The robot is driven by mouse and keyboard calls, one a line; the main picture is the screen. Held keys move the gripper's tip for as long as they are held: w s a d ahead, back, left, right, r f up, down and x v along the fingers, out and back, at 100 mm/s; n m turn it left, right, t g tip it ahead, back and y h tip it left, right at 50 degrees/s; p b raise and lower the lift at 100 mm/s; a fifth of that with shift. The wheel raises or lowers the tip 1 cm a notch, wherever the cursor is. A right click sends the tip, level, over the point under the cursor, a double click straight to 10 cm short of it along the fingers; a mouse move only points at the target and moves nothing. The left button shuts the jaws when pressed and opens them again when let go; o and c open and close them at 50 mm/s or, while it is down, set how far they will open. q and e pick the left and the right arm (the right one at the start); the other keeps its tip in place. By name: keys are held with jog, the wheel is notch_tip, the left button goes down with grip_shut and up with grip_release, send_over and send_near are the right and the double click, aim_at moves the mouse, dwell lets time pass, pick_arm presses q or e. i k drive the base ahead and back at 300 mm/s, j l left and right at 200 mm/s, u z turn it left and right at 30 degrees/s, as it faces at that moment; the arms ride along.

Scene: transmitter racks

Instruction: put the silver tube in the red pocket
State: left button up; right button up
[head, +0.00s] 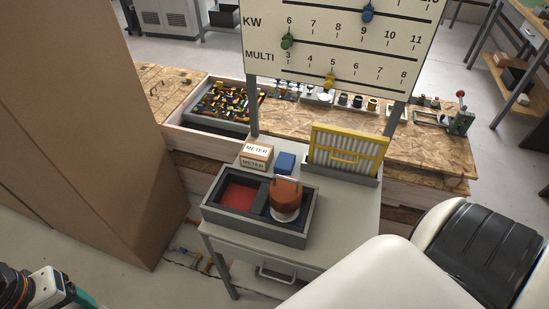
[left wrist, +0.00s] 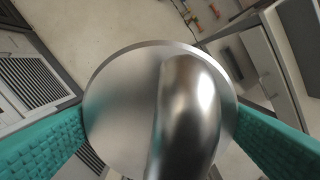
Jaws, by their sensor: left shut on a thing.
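The silver tube (left wrist: 110,110) fills the middle of the left wrist view, a round metal top with a thick curved handle across it. The teal fingers of my left gripper (left wrist: 163,125) are shut on it from both sides. In the head view only part of my left gripper shows at the bottom left corner, apart from the tray, and the tube is not seen. The red pocket (head: 238,195) is the empty left compartment of a dark grey tray (head: 252,228) on a small table. My right gripper is not in view.
A copper-brown tube (head: 286,195) with a handle stands in the tray's right part. Behind are METER boxes (head: 256,156), a blue block (head: 285,162) and a yellow-framed filter (head: 347,150). A big cardboard box (head: 95,130) stands left of the table. A scale board (head: 340,45) rises behind.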

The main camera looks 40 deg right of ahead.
aim_at(239, 200)
jog(key=i+j+z, duration=0.25)
jog(key=z, duration=0.25)
jog(key=i+j+z, duration=0.2)
jog(key=j+z, duration=0.25)
jog(key=i+j+z, duration=0.15)
jog(key=j+z, duration=0.15)
jog(key=z, duration=0.2)
jog(key=i+j+z, duration=0.1)
jog(key=j+z, duration=0.85)
jog(key=l, duration=0.1)
